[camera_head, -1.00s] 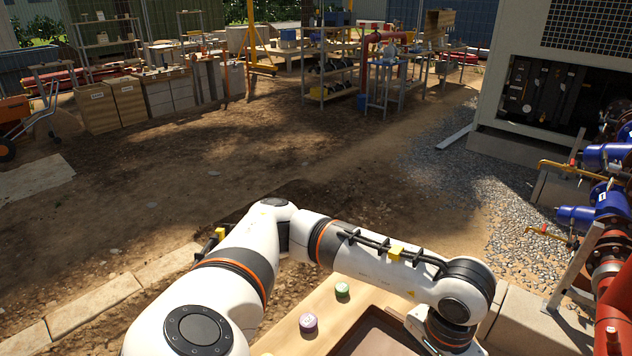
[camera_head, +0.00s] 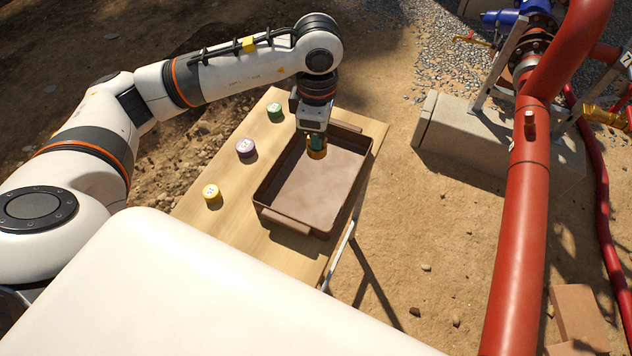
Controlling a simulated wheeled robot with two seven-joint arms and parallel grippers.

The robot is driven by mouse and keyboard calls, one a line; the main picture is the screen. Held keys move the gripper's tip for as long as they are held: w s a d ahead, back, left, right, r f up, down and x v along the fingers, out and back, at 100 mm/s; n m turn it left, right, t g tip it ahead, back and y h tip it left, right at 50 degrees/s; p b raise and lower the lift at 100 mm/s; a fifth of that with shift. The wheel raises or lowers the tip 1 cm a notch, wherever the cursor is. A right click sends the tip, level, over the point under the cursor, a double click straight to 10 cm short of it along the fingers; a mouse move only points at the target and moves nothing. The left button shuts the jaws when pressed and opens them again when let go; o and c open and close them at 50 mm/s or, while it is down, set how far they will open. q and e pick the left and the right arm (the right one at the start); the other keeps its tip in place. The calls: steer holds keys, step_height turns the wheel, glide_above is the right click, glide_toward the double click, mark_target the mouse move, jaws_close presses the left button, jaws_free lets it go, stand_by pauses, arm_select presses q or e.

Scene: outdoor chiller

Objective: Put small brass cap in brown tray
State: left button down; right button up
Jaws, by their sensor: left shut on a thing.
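The brown tray (camera_head: 318,190) sits on a light wooden table and is empty on its visible floor. My left gripper (camera_head: 316,146) points down over the far part of the tray. It is shut on a small brass cap (camera_head: 316,154), which shows just below the fingers. Whether the cap touches the tray floor I cannot tell. My right gripper is not in view.
Red pipework (camera_head: 528,200) and a concrete block (camera_head: 465,140) stand to the right, apart from the table.

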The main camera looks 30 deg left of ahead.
arm_select(q)
step_height(320, 180, down, 3)
steer(key=w+a+n+b, duration=0.1)
steer(key=w+n+b, duration=0.1)
steer(key=n, duration=0.9)
glide_above(316, 177)
step_height(316, 177, down, 11)
steer(key=shift+r, duration=0.15)
steer(key=c, duration=1.9)
jaws_free()
steer(key=shift+d+f, duration=0.1)
steer(key=shift+f, duration=0.1)
steer(key=o, duration=0.4)
steer(key=shift+o, duration=0.2)
steer(key=shift+r, duration=0.15)
